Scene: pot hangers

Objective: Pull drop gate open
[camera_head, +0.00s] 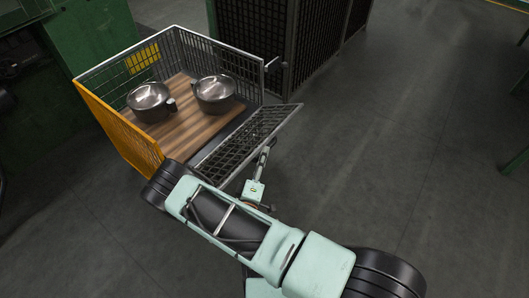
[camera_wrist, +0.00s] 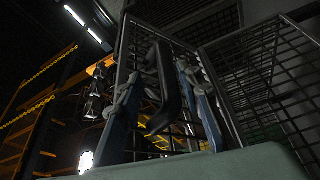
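The drop gate (camera_head: 250,145) is a dark mesh panel on the near right side of the wire cart (camera_head: 183,37). It leans outward, part way down, with its top edge away from the cart. My gripper (camera_head: 264,154) is at the outer side of the gate. In the wrist view, a black curved gate handle (camera_wrist: 163,88) stands between the two fingers of my gripper (camera_wrist: 160,82). The gate mesh also shows behind the handle.
Two metal pots, a left one (camera_head: 150,101) and a right one (camera_head: 214,93), sit on the cart's wooden floor (camera_head: 188,129). The cart's left side is yellow (camera_head: 117,120). Dark mesh cages (camera_head: 320,35) stand behind. The floor at right (camera_head: 410,130) is clear.

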